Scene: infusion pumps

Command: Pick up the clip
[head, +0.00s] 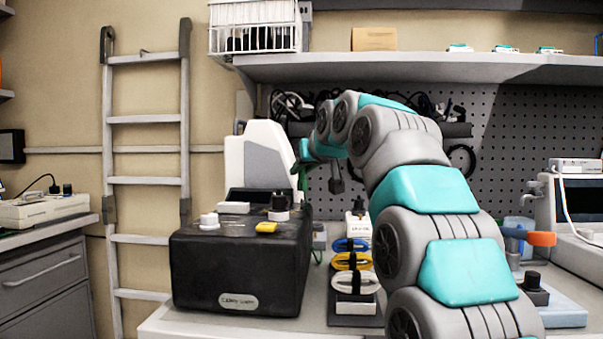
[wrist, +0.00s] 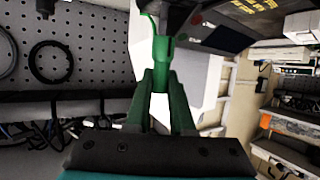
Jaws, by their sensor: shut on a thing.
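A bright green clip (wrist: 158,50) is between the fingertips of my gripper (wrist: 160,85) in the wrist view. The two dark green fingers are shut on its near end, and a thin curved part sticks out beyond them. In the head view my gripper (head: 303,165) is above the back right edge of a black box, beside a white and grey device. A little green shows there, but the clip's shape is too small to make out. Whether the clip touches anything else cannot be told.
The black box (head: 240,262) carries knobs and a small yellow piece. Coiled blue, yellow and white cables (head: 352,262) lie right of it on the bench. The white and grey device (head: 258,160) stands behind. A shelf (head: 420,68) hangs above, before a pegboard (head: 540,130).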

